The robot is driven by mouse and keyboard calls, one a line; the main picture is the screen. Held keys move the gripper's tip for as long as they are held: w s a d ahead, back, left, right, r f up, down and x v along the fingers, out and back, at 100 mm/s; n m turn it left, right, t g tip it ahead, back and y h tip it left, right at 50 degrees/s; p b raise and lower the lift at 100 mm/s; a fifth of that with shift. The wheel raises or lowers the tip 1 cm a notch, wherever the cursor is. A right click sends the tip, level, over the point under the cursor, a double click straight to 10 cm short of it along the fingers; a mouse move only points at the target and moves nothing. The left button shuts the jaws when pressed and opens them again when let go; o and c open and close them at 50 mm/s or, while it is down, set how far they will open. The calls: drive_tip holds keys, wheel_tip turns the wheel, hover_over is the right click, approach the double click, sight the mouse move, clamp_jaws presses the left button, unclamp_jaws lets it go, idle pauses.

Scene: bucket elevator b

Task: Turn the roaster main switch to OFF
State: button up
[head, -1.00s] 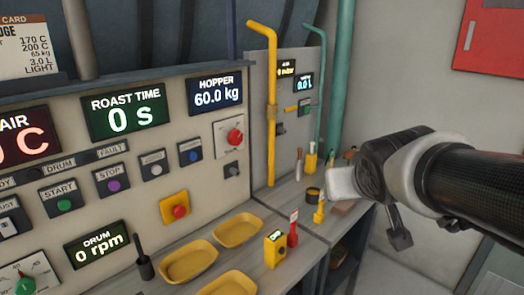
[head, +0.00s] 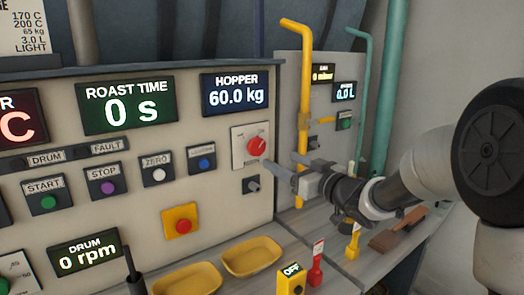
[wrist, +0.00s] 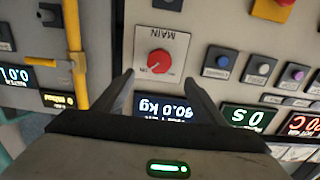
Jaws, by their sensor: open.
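The main switch is a red round knob (head: 257,146) on a pale square plate below the hopper display. It also shows in the wrist view (wrist: 158,61), upside down, with the word MAIN on its plate. A pale mark on the knob points to the lower left in the wrist view; the small position labels are too small to read surely. My gripper (head: 285,168) is open and empty, just right of the switch in the head view. In the wrist view its two fingers (wrist: 159,80) spread either side of the knob, apparently short of it.
A small black knob (head: 252,185) sits just below the switch. A yellow pipe (head: 304,95) rises to the right. The yellow-backed red button (head: 182,225) is lower left. Yellow trays (head: 252,257) and a yellow OFF-labelled block (head: 291,280) stand on the counter.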

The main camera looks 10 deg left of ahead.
sight(258, 148)
drive_tip(key=x, duration=1.2)
drive_tip(key=shift+w, duration=0.1)
drive_tip(key=c, duration=1)
